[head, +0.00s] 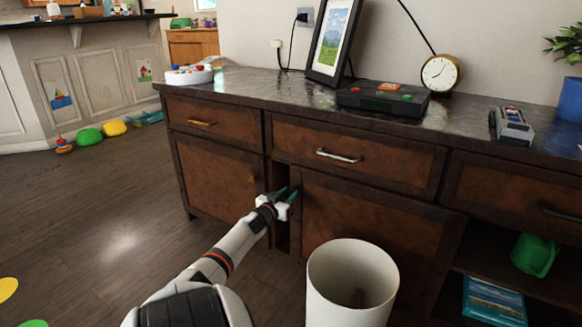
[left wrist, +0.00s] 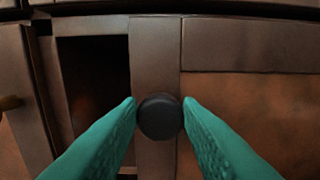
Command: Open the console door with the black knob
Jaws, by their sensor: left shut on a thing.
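The console (head: 355,215) is a dark wood cabinet with brown panels. Its middle door (head: 370,225) carries the black knob (left wrist: 160,117) on its left stile. My left gripper (head: 290,193) has its teal fingers on both sides of the knob, shut on it. In the head view the gripper hides most of the knob. A dark opening (left wrist: 93,85) shows just left of the door's stile; I cannot tell whether it is a gap left by the door or a separate compartment. My right gripper is not in view.
A white bin (head: 325,290) stands on the floor before the middle door. The left door (head: 215,175) has a brass knob (left wrist: 10,102). Drawers with handles (head: 340,156) run above. Open shelves are at right.

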